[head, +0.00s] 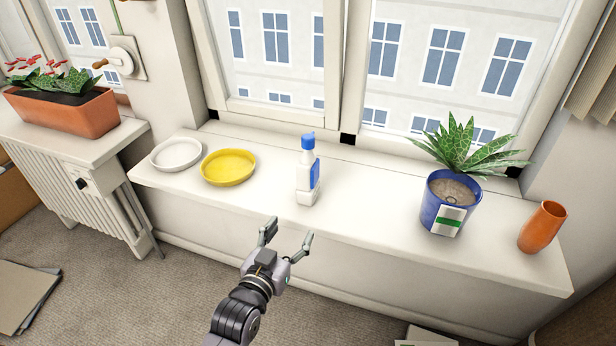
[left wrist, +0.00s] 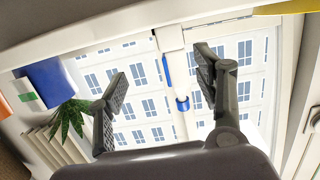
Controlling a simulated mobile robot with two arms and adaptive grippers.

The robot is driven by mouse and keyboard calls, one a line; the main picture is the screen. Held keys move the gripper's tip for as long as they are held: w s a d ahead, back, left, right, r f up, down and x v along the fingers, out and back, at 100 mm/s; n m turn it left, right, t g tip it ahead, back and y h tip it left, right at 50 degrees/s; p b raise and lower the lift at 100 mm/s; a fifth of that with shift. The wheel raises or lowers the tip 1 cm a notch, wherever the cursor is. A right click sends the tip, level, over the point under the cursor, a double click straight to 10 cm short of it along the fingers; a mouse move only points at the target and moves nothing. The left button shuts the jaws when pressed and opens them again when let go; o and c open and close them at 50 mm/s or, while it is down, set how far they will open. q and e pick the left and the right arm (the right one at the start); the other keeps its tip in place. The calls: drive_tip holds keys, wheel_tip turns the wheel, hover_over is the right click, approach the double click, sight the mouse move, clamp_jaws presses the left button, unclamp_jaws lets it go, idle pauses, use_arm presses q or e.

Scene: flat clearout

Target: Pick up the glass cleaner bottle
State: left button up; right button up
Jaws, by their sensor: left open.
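The glass cleaner bottle (head: 305,182) stands upright on the white window sill, white with a blue cap and a blue label. My left gripper (head: 286,232) is open and empty in front of the sill's front edge, nearer to me than the bottle and a little to its left. It is apart from the bottle. In the left wrist view, which is turned upside down, the bottle (left wrist: 178,82) shows between the two open fingers (left wrist: 161,78), nearer the right-hand finger. My right gripper is not in view.
A yellow dish (head: 229,168) and a white dish (head: 176,154) lie left of the bottle on the sill (head: 360,215). A blue pot (head: 436,201) with a spiky plant and an orange vase (head: 542,227) stand to the right. The sill is clear between bottle and pot.

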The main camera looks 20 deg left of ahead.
use_arm(q)
drive_tip(key=t, duration=0.2)
approach(304, 173)
drive_tip(key=w, duration=0.2)
drive_tip(key=w+p, duration=0.1)
drive_tip(key=w, duration=0.1)
drive_tip(key=w+r, duration=0.1)
drive_tip(key=w, duration=0.1)
drive_tip(key=shift+w+d+p, duration=0.3)
drive_tip(key=shift+w+d, duration=0.05)
drive_tip(key=shift+w, duration=0.5)
drive_tip(key=shift+w+a+f+p, duration=0.1)
drive_tip(key=shift+w+f+p, duration=0.15)
drive_tip(key=shift+w, duration=1.05)
drive_tip(key=shift+w+f+p, duration=0.15)
drive_tip(key=shift+w+p, duration=0.05)
drive_tip(key=shift+w, duration=1.1)
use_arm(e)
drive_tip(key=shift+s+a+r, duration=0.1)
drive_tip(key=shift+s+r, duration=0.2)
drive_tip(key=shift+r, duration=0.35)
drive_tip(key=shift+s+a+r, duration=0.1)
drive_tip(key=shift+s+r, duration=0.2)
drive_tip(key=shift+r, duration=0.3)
